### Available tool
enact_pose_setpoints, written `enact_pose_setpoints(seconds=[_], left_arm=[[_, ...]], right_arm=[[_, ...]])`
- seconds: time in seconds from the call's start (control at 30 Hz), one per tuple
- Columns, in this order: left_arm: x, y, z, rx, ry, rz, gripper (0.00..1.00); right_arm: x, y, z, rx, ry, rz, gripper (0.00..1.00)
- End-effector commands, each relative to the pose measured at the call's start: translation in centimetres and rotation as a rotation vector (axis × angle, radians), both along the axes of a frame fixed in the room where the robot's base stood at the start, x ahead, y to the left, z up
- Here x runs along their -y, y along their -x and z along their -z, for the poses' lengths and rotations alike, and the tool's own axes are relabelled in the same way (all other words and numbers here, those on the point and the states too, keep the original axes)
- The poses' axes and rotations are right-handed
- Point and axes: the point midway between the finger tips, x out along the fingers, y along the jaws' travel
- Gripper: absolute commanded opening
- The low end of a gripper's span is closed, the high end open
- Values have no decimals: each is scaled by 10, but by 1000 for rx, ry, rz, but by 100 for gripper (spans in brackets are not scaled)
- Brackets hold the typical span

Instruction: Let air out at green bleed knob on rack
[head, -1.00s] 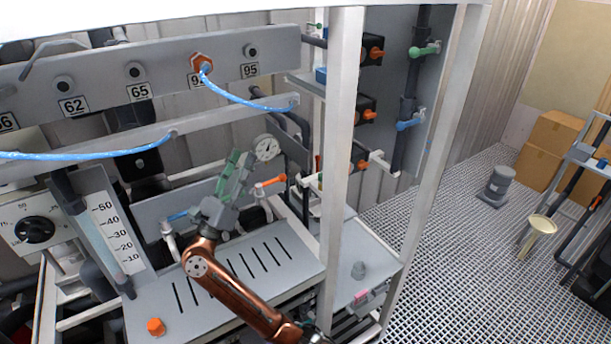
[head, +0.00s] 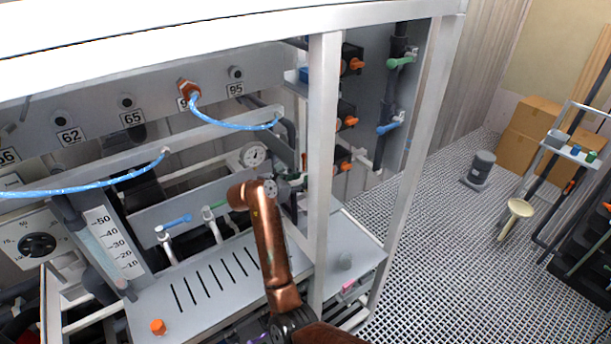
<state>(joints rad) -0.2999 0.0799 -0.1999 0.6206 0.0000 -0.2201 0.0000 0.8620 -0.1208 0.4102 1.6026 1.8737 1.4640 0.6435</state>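My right arm comes in from the bottom in copper. Its gripper (head: 288,185) is at the manifold beside the white front post (head: 323,160), below and right of the round gauge (head: 253,155). My own wrist and the post partly cover the fingers, so I cannot tell whether they are open or what they touch. Another green handle (head: 400,62) is high on the right side panel. I cannot tell which green part is the bleed knob. My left gripper is not in view.
A blue handle (head: 175,222) stands left of the lower green one. A slotted grey deck (head: 215,290) with an orange knob (head: 158,327) lies below. Blue hoses (head: 235,125) hang above.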

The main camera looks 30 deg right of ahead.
Motion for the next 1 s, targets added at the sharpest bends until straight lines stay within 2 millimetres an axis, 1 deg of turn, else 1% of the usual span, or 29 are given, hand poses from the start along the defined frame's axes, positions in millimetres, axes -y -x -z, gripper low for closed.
enact_pose_setpoints(seconds=[0.03,0.2,0.5,1.0], left_arm=[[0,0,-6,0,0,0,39],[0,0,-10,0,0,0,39],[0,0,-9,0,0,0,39],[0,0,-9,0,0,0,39]], right_arm=[[6,-2,0,-2,2,1,39],[16,-6,6,0,2,0,39],[18,-7,8,1,2,0,38],[17,-7,7,1,2,-1,4]])
